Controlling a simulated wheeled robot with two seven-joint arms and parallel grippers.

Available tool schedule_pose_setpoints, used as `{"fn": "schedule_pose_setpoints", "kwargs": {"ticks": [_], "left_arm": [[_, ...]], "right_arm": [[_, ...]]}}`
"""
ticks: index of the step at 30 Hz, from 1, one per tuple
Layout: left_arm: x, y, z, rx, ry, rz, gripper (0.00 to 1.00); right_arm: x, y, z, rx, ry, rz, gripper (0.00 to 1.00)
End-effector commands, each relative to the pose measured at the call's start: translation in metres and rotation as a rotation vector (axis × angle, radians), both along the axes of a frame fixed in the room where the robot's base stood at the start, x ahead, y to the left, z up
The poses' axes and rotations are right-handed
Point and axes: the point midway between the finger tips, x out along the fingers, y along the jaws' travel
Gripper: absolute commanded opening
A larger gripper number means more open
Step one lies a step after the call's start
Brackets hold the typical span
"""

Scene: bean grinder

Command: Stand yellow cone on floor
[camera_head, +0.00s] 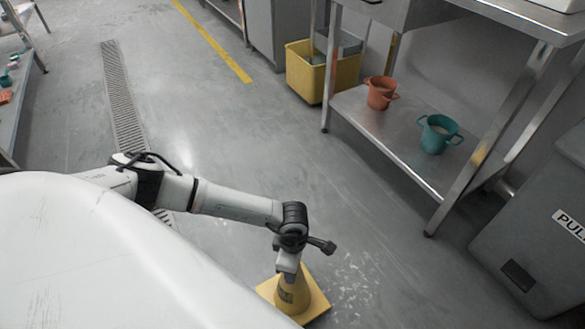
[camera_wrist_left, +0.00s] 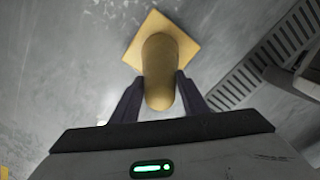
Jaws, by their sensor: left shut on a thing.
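The yellow cone (camera_head: 310,296) is upright on its square base at the bottom middle of the head view, on or just above the grey floor; I cannot tell whether the base touches it. My left gripper (camera_head: 287,272) comes down on the cone's upper part from above. In the left wrist view the rounded cone body (camera_wrist_left: 160,65) runs between the two dark fingers of my left gripper (camera_wrist_left: 155,95), which are shut on it. The square base shows beyond the body. My right gripper is not in view.
A steel shelf table (camera_head: 385,125) at the right holds an orange pot (camera_head: 380,93) and a teal pot (camera_head: 437,134). A yellow mop bucket (camera_head: 310,72) stands behind. A grey bin (camera_head: 530,230) is at the far right. Open floor (camera_head: 240,130) lies beyond the arm.

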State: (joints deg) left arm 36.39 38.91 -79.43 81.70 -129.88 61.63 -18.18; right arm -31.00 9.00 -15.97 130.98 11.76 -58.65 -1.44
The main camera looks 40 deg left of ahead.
Motion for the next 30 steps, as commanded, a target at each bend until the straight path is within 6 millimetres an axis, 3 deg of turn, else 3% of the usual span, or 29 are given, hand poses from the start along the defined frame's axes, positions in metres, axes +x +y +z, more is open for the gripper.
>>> {"fn": "schedule_pose_setpoints", "kwargs": {"ticks": [5,16,17,20,30], "left_arm": [[-0.001,0.0,-0.029,0.001,0.001,0.0,0.0],[0.0,0.0,-0.032,0.0,0.0,0.0,0.0],[-0.001,0.0,-0.033,0.001,0.001,0.0,0.42],[-0.001,0.0,-0.032,0.001,0.001,0.0,0.59],[0.0,0.0,-0.028,0.001,0.001,0.0,0.59]], "right_arm": [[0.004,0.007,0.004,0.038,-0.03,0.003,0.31],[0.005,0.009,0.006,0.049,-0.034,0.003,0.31],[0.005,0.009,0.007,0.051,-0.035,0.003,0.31],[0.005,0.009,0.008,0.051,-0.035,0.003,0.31],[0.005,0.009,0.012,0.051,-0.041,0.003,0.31]]}}
